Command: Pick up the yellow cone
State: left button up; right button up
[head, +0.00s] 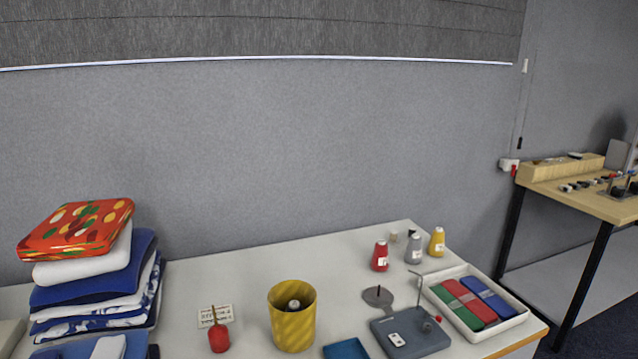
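The yellow cone (437,242), a small thread-cone shape with a pale label, stands upright at the back right of the table (230,275). A grey cone (414,249) stands just to its left, and a red cone (380,256) stands further left. The white tray (513,322) lies in front and to the right of the yellow cone. Neither of my grippers shows in the head view.
A yellow ribbed cup (292,330) stands at the front middle. A grey device with a thin upright rod (408,336) sits front right. A stack of folded cloths (95,285) fills the left. The back middle of the table is clear.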

aim_at(436, 246)
jog(key=i+l+z, duration=0.25)
jog(key=l+z, duration=0.25)
jog(key=l, duration=0.2)
jog(key=i+l+z, duration=0.45)
jog(key=l, duration=0.25)
jog(key=i+l+z, duration=0.3)
jog(key=l+z, duration=0.2)
jog(key=i+l+z, duration=0.45)
jog(key=i+l+u, duration=0.1)
jog(key=i, duration=0.55)
jog(key=i+l, duration=0.15)
jog(key=i, duration=0.45)
jog(key=i+u, duration=0.2)
jog(key=u, duration=0.2)
jog(key=i+u, duration=0.15)
jog(key=u, duration=0.3)
jog(key=i+u, duration=0.2)
jog(key=u, duration=0.2)
jog(key=i+l+u, duration=0.15)
jog(key=u, duration=0.25)
jog(key=i+l+u, duration=0.1)
jog(key=u, duration=0.35)
jog(key=l, duration=0.1)
